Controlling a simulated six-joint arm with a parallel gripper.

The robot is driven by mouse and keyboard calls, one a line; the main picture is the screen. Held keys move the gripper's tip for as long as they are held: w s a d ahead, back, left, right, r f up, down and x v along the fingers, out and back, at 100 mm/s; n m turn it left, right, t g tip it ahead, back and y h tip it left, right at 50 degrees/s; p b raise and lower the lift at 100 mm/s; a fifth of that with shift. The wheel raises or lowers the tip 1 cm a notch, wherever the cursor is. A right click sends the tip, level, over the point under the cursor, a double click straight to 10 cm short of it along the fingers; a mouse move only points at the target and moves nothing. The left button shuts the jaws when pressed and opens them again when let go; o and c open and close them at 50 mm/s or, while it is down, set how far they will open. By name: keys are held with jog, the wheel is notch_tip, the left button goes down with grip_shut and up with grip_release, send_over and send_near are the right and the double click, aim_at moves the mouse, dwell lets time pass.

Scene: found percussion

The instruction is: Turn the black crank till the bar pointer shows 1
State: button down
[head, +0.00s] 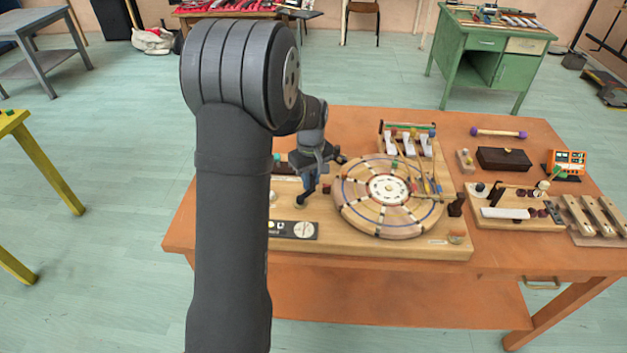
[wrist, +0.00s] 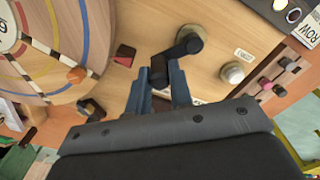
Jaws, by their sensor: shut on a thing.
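The black crank (wrist: 188,40) shows in the wrist view on the wooden board, an arm running from a round hub down to the left to its handle. My gripper (wrist: 160,82) is shut on the crank's handle, with its fingers on either side. In the head view, my gripper (head: 306,190) reaches down to the board left of the big wheel, and the crank there is mostly hidden. A small pale round dial (head: 304,229) sits on a black strip at the board's front. Its pointer reading is too small to tell.
A large round wooden wheel (head: 357,215) with coloured rings lies right of my gripper. A white knob (wrist: 232,73) stands near the crank. White levers (head: 411,143) stand behind the wheel. Other instruments lie on the orange table (head: 350,290) to the right.

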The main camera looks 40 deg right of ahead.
jog(key=shift+w+n, duration=0.35)
jog(key=shift+n, duration=0.55)
jog(key=c, duration=1.3)
grip_release()
jog(key=shift+r, duration=0.1)
notch_tip(320, 180, up, 17)
jog(key=shift+r, duration=0.15)
